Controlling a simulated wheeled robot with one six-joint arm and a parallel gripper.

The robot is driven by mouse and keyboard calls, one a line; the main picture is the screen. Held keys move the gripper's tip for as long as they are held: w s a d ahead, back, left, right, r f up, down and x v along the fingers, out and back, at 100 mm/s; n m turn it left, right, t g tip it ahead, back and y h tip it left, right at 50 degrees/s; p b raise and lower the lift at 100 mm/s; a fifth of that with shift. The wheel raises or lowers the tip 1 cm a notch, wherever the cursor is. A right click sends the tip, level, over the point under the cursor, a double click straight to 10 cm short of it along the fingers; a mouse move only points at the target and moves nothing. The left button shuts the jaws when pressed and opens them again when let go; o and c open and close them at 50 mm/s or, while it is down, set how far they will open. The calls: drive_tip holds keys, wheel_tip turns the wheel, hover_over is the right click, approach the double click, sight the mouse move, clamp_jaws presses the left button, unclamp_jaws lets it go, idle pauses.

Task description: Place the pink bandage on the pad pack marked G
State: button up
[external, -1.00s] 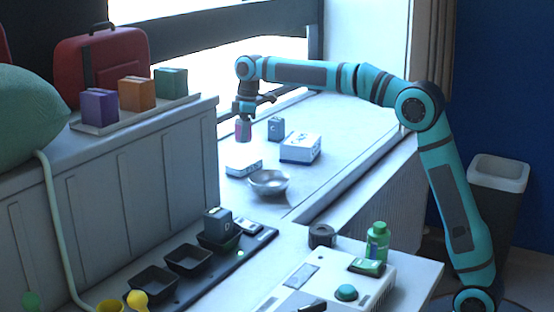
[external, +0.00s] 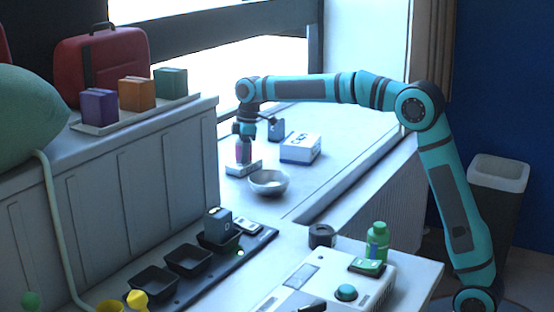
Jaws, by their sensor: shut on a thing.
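My gripper (external: 244,140) points down over the window ledge and is shut on the pink bandage (external: 243,154). The bandage is upright, and its lower end is at the top of a low white pad pack (external: 232,168). I cannot tell whether it touches the pack or hangs just above it. A taller white pack (external: 300,149) with a dark mark stands to the right. The letters on both packs are too small to read for sure.
A metal bowl (external: 268,183) stands close in front of the low pack. A small dark box (external: 276,129) is just behind and right of my gripper. The ledge to the right of the bowl is clear. A grey cabinet (external: 150,175) rises at the left.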

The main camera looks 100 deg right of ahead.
drive_tip(key=o, duration=1)
drive_tip(key=shift+c, duration=0.2)
drive_tip(key=r, duration=0.3)
drive_tip(key=s+r, duration=0.1)
drive_tip(key=r, duration=0.7)
drive_tip(key=shift+s+r, duration=0.15)
drive_tip(key=shift+s, duration=0.2)
drive_tip(key=shift+r, duration=0.35)
drive_tip(key=shift+a, duration=0.1)
